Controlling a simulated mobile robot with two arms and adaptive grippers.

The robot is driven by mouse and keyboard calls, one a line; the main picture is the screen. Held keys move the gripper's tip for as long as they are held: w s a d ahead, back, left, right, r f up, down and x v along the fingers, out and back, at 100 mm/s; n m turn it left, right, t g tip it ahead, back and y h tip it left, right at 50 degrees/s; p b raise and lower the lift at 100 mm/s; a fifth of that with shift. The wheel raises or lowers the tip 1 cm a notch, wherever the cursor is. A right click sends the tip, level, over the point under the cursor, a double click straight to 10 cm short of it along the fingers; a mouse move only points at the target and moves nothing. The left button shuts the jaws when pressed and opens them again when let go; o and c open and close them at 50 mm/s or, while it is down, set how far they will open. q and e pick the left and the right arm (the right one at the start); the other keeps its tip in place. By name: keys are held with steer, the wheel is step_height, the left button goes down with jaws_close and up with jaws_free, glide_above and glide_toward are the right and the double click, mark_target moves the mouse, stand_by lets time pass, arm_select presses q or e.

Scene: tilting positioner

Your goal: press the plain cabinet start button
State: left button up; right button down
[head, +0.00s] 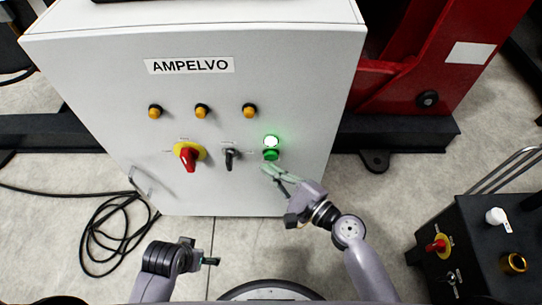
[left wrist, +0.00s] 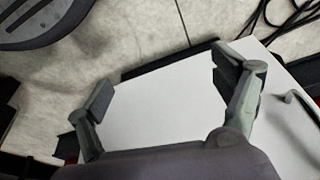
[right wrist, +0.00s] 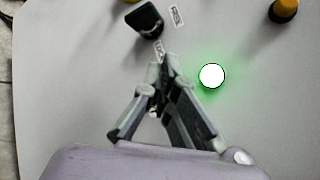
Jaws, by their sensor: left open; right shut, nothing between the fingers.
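The cabinet (head: 110,90) carries a small green button (head: 271,155) low on the right of its panel. Just above it a round green light (head: 271,141) glows white; it also shows in the right wrist view (right wrist: 211,76). The button cannot be made out in the right wrist view. My right gripper (head: 267,170) is shut and empty, its fingertips just below the green button; I cannot tell whether they touch the panel. Its fingers also show in the right wrist view (right wrist: 162,78). My left gripper (head: 212,261) is open and empty, low and away from the panel.
A black selector switch (head: 230,158) sits left of the green button, and a red-and-yellow rotary switch (head: 188,155) further left. Several orange lamps (head: 202,111) line the panel above. A black control box (head: 480,240) stands at right. A cable (head: 105,232) lies on the floor.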

arm_select(q)
steer(key=shift+b+v, duration=0.3)
steer(key=shift+v, duration=0.9)
arm_select(e)
steer(key=s, duration=0.4)
steer(key=shift+s, duration=0.35)
arm_select(q)
steer(key=shift+a, duration=0.1)
steer(key=shift+w, duration=0.1)
